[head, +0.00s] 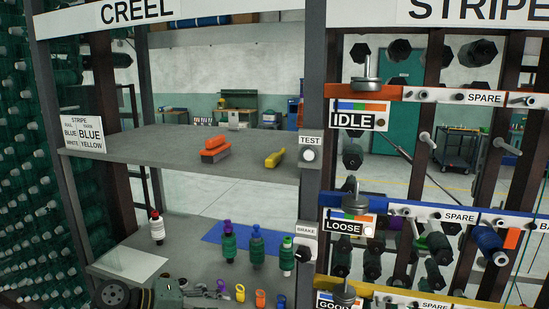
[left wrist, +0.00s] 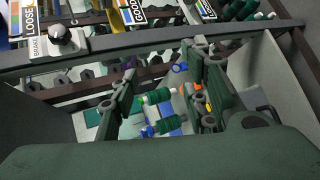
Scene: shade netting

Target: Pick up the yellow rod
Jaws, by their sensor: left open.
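A short, elongated yellow object (head: 275,158) lies on the upper grey shelf (head: 160,142), near its right end. It is the most rod-like yellow thing I see; its exact shape is too small to tell. A small yellow ring-like piece (head: 239,293) also shows at the bottom, among purple, orange and blue ones. My left gripper (head: 205,290) is at the bottom of the head view, low by the lower shelf, well below the upper-shelf yellow object. In the left wrist view its fingers (left wrist: 162,100) are apart, with green spools (left wrist: 158,97) visible beyond them. My right gripper is not in view.
An orange brush-like object (head: 215,150) lies on the upper shelf. Several spools (head: 229,242) and a blue mat (head: 215,232) are on the lower shelf. A grey post (head: 311,90) with TEST and BRAKE controls bounds the shelves at right. The upper shelf's left part is mostly clear.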

